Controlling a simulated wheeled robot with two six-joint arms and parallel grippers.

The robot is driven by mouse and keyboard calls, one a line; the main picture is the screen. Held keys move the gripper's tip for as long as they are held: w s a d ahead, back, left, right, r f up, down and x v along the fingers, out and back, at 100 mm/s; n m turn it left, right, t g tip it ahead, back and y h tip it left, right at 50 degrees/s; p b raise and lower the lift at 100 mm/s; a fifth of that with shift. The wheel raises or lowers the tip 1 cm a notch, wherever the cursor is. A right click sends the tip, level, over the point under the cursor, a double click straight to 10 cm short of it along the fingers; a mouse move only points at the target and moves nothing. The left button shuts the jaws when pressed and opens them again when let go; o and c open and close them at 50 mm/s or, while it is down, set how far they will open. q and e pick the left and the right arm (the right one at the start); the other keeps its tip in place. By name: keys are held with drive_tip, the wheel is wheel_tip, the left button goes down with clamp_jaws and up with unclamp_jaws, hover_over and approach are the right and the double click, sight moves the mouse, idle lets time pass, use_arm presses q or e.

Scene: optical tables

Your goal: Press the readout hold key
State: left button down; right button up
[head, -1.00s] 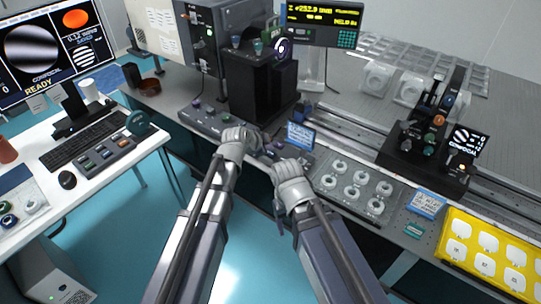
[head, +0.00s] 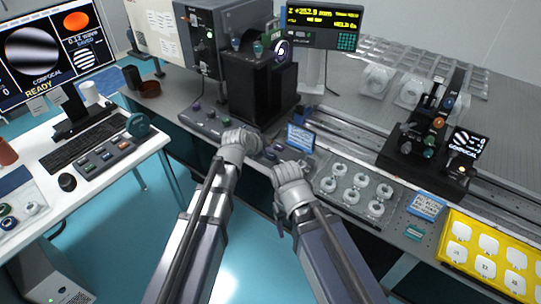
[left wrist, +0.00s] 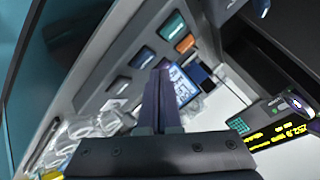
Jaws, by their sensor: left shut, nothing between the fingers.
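The readout (head: 322,26) stands at the back of the bench in the head view, with yellow figures and a green keypad at its right. Its lower line seems to read HELD. It also shows in the left wrist view (left wrist: 275,125). A grey key panel (head: 203,119) runs along the bench's front edge. Its keys, such as an orange key (left wrist: 185,43) and a teal key (left wrist: 172,25), show in the left wrist view. My left gripper (head: 240,140) is over this panel. Its shut, empty fingers (left wrist: 161,72) hide part of it; contact cannot be told. Key labels are too small to read.
My right gripper (head: 290,176) is beside the left one at the bench edge; its fingers are hidden. A blue sign (head: 300,137) stands behind it. A tray of ring-shaped parts (head: 352,188) lies to its right. A black instrument (head: 260,90) rises behind the panel.

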use_arm(q)
drive_tip(key=shift+f, duration=0.1)
idle(0.7)
drive_tip(key=shift+f+b, duration=0.3)
drive_tip(key=shift+b, duration=0.15)
drive_tip(key=shift+f+b, duration=0.4)
idle(0.5)
drive_tip(key=shift+r, duration=0.1)
idle(0.3)
drive_tip(key=shift+r+p, duration=0.75)
drive_tip(key=shift+p, duration=0.15)
wheel_tip(320, 180, up, 5)
drive_tip(key=p, duration=0.5)
